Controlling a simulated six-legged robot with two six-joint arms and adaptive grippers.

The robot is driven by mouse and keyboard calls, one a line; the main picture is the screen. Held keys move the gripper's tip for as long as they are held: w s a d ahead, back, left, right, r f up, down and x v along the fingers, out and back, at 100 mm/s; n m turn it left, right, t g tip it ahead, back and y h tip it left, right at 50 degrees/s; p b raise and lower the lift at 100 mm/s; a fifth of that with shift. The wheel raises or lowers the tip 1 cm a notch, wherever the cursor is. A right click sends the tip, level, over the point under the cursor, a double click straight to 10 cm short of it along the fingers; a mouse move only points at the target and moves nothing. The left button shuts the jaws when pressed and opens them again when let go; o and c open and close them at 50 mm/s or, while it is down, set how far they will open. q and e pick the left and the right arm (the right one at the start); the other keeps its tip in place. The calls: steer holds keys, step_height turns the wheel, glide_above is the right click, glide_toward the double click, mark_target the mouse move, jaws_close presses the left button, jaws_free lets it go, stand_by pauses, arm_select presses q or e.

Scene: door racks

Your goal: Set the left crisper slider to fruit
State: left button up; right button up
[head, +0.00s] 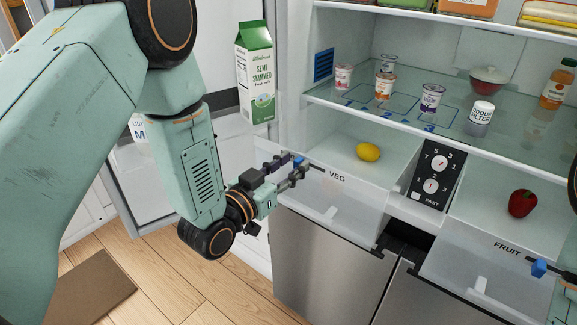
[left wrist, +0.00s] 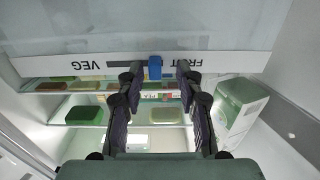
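The left crisper (head: 330,205) is a clear drawer with a white front strip and VEG printed on it; a lemon (head: 369,152) lies inside. Its blue slider (head: 298,161) sits to the left of VEG in the head view. In the left wrist view the labels are upside down, and the blue slider (left wrist: 155,68) sits at the near-left edge of FRUIT, well to the right of VEG. My left gripper (head: 297,171) is open, with one finger on each side of the slider and gaps showing on both sides in the wrist view.
A dial panel (head: 436,174) stands between the crispers. Cups stand on the glass shelf above. A milk carton (head: 256,75) is at the door, left.

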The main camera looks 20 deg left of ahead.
arm_select(q)
steer(key=shift+s+d+r, duration=0.15)
steer(key=shift+s+d, duration=0.05)
steer(key=shift+s+a, duration=0.3)
steer(key=v, duration=1.1)
steer(key=shift+s, duration=0.2)
steer(key=shift+w+d, duration=0.1)
